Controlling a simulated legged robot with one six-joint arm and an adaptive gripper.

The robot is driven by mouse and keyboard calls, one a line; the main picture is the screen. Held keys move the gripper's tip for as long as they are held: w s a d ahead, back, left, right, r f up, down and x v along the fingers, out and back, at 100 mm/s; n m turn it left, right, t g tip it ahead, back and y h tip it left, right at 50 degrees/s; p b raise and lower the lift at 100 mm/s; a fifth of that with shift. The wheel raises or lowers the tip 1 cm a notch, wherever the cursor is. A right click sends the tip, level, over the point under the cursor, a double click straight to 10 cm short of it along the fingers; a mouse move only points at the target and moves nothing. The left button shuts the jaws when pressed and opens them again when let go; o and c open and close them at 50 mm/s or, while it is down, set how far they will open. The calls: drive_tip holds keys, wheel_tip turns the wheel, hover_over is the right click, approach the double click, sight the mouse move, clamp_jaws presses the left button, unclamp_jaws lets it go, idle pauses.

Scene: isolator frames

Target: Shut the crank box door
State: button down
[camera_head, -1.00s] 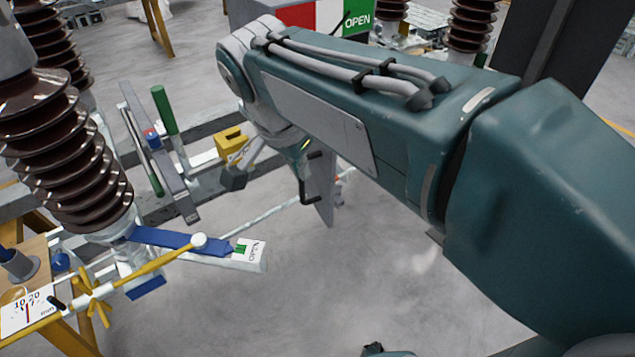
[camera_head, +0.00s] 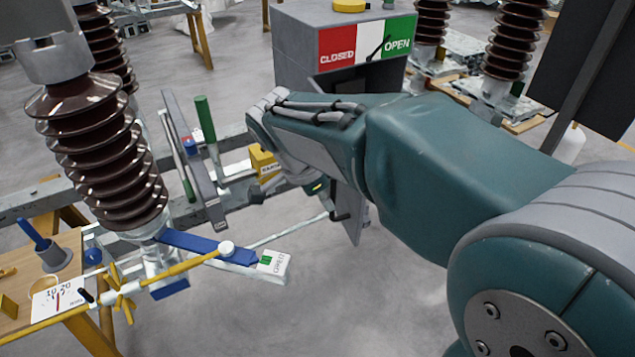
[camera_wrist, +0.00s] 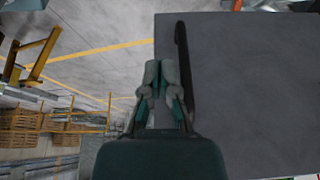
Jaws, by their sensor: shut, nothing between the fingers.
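The crank box (camera_head: 293,52) is a grey box at the top centre of the head view, with a red CLOSED and green OPEN sign on its front. Its door (camera_head: 353,228) hangs open below, a thin grey panel with a black handle, partly covered by my arm. In the wrist view a large flat grey panel, apparently the door (camera_wrist: 250,95), fills the right, with a dark handle (camera_wrist: 182,60) near its left edge. My gripper (camera_wrist: 161,72) is shut and empty beside the handle; contact cannot be told. My arm hides the fingers in the head view.
A brown ribbed insulator (camera_head: 105,150) stands at the left, with a blue-and-white lever (camera_head: 210,247) and yellow rod below it. A green-handled bar (camera_head: 205,120) and yellow block (camera_head: 263,160) sit left of my wrist. Bare floor (camera_head: 340,300) lies below the door.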

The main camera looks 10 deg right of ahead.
sight(357, 213)
drive_tip(key=shift+w+d+f, duration=0.1)
drive_tip(key=shift+d+f, duration=0.05)
drive_tip(key=shift+d, duration=0.6)
drive_tip(key=shift+w+d+f, duration=0.1)
drive_tip(key=shift+d+f, duration=0.05)
drive_tip(key=shift+d, duration=0.55)
drive_tip(key=shift+w+d+f, duration=0.1)
drive_tip(key=shift+d+f, duration=0.05)
drive_tip(key=shift+d, duration=0.6)
